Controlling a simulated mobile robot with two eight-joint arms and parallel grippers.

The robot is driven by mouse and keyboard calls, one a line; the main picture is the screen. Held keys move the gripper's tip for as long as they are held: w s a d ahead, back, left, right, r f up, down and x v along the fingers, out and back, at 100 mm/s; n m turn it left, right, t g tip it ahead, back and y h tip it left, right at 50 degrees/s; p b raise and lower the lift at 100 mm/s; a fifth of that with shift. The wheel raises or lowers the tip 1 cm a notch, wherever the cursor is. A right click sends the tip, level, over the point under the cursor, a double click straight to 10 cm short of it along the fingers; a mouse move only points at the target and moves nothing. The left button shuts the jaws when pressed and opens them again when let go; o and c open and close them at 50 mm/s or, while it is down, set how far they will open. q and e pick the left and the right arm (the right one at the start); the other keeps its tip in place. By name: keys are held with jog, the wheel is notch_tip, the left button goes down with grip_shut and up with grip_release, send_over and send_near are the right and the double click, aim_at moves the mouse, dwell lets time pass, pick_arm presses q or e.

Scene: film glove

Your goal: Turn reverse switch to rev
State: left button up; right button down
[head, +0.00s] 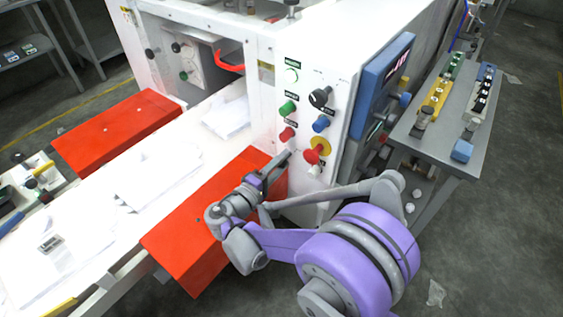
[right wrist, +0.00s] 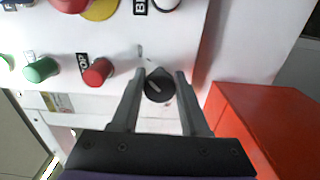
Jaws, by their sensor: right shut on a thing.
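A round black rotary switch (right wrist: 159,85) with a pale slanted pointer line shows in the right wrist view, on the white machine panel. Its label cannot be read in these frames. My right gripper (right wrist: 159,92) has one finger on each side of the switch and is shut on it. In the head view, my right gripper (head: 284,159) reaches the white panel (head: 309,196) from the left, below the red button, and hides the switch. My left gripper is not in view.
Near the switch are a red button (right wrist: 97,72), a green button (right wrist: 40,68) and a red emergency knob on a yellow disc (head: 317,151). A red block (head: 195,235) lies beneath my right gripper. A blue control box (head: 381,85) juts out at the right.

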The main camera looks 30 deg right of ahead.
jog(key=shift+c, duration=2.2)
grip_release()
jog(key=v, duration=1)
jog(key=shift+s+a, duration=0.2)
jog(key=shift+a, duration=0.15)
